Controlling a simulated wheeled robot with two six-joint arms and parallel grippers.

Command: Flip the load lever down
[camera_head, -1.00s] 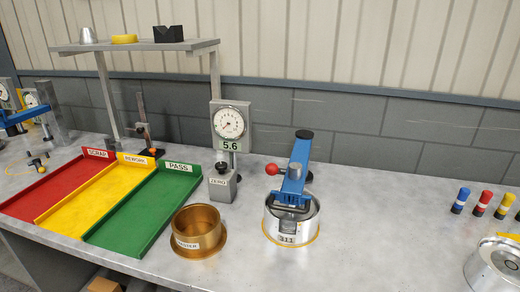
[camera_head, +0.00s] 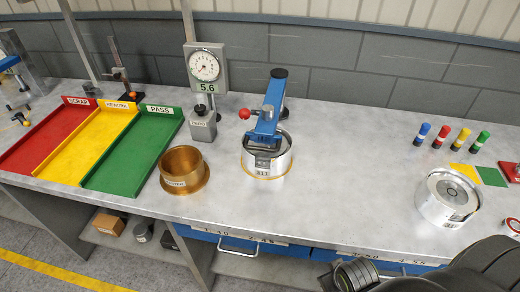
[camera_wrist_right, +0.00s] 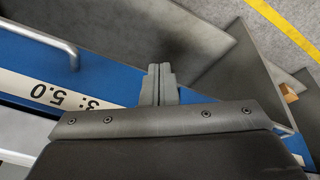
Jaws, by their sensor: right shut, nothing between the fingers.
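The load fixture (camera_head: 268,122) is a blue arm standing over a silver clutch ring (camera_head: 267,162) labelled 311. Its lever has a red ball knob (camera_head: 244,113), which sticks out to the left of the blue arm at about the height of its middle. A black end (camera_head: 279,73) tops the blue arm. My right gripper (camera_wrist_right: 160,70) is shut and empty in the right wrist view, above the blue drawer front, apart from the lever. In the head view only dark parts of my right arm show at the lower right. My left gripper is not in view.
A brass master ring (camera_head: 184,172) and a dial gauge (camera_head: 205,66) reading 5.6 stand left of the fixture. Red, yellow and green trays (camera_head: 132,150) lie further left. Another silver clutch part (camera_head: 447,200) and several coloured markers (camera_head: 442,136) are at right. The bench between is clear.

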